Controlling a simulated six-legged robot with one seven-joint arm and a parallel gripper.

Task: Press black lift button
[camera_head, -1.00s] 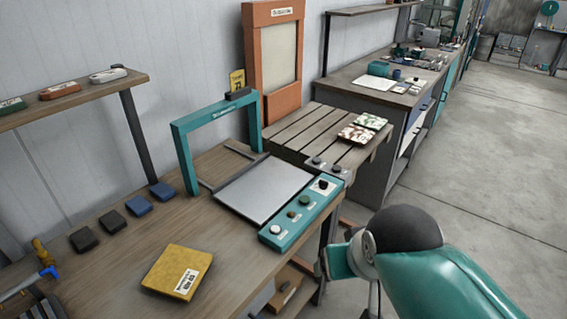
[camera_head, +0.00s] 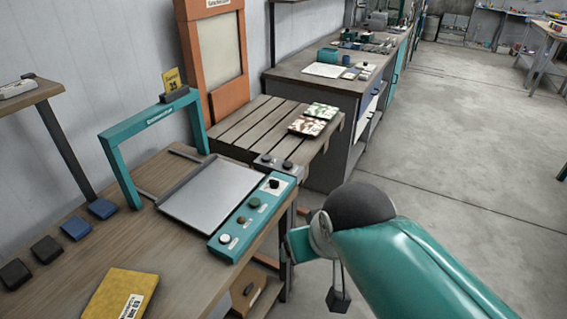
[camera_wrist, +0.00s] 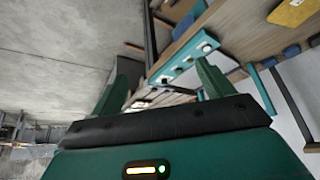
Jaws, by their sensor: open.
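A teal control panel (camera_head: 236,232) runs along the right edge of the workbench. It carries a white, a brown and a dark green button, and a black button (camera_head: 274,184) on a white plate at its far end. Two more dark buttons (camera_head: 277,162) sit on the near edge of the slatted table. The labels are too small to read, so I cannot tell which is the lift button. My gripper (camera_wrist: 165,65) is open and empty in the wrist view, its fingers wide apart. The panel (camera_wrist: 178,67) shows beyond the fingers, apart from them.
A grey metal plate (camera_head: 208,194) and teal frame (camera_head: 116,150) stand on the wooden workbench (camera_head: 60,246). A yellow packet (camera_head: 112,295) and several dark blocks lie on it. The slatted table (camera_head: 240,128) bears two patterned packs (camera_head: 314,119). Open concrete floor (camera_head: 455,130) lies right.

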